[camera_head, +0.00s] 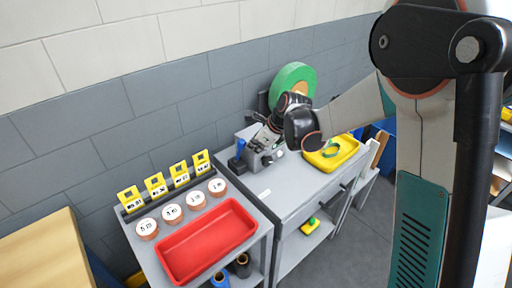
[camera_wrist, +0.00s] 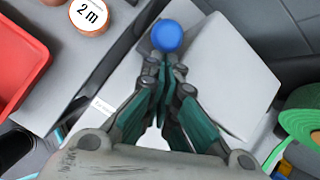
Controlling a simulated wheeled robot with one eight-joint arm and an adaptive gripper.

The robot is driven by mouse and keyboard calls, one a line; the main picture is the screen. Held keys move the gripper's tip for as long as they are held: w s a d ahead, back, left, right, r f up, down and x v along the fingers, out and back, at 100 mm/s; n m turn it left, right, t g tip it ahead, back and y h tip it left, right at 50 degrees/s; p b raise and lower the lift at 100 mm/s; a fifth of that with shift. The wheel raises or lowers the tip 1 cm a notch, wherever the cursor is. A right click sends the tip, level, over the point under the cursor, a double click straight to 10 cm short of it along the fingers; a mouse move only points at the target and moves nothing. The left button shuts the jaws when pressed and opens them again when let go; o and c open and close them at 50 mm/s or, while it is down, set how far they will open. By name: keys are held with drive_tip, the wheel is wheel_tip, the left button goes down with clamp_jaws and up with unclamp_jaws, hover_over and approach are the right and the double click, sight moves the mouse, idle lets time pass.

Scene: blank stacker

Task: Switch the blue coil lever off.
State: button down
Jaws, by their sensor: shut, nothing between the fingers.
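The blue coil lever shows as a round blue knob (camera_wrist: 167,36) in the wrist view, just beyond my fingertips. In the head view a blue upright part (camera_head: 240,148) stands at the left end of the grey machine (camera_head: 268,158) on the grey cart. My gripper (camera_wrist: 166,70) is shut and empty, its fingertips close together beside the knob. I cannot tell whether they touch it. In the head view my dark wrist (camera_head: 300,122) hangs over the machine and hides part of it. The lever's shaft and base are hidden from the wrist view.
A green coil (camera_head: 293,80) stands behind the machine. A yellow tray (camera_head: 334,154) with a green ring is at its right. A red tray (camera_head: 207,242), several labelled copper-coloured coils (camera_head: 172,214) and yellow number cards (camera_head: 155,184) are at its left. The wall is close behind.

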drive_tip(key=w+a+r+g+h+p, duration=0.2)
drive_tip(key=w+a+g+h+p, duration=0.1)
drive_tip(key=w, duration=0.4)
drive_tip(key=shift+w+a+r+g+h+p, duration=0.35)
drive_tip(key=shift+a+g+p, duration=0.55)
drive_tip(key=shift+a, duration=0.45)
drive_tip(key=shift+w, duration=0.1)
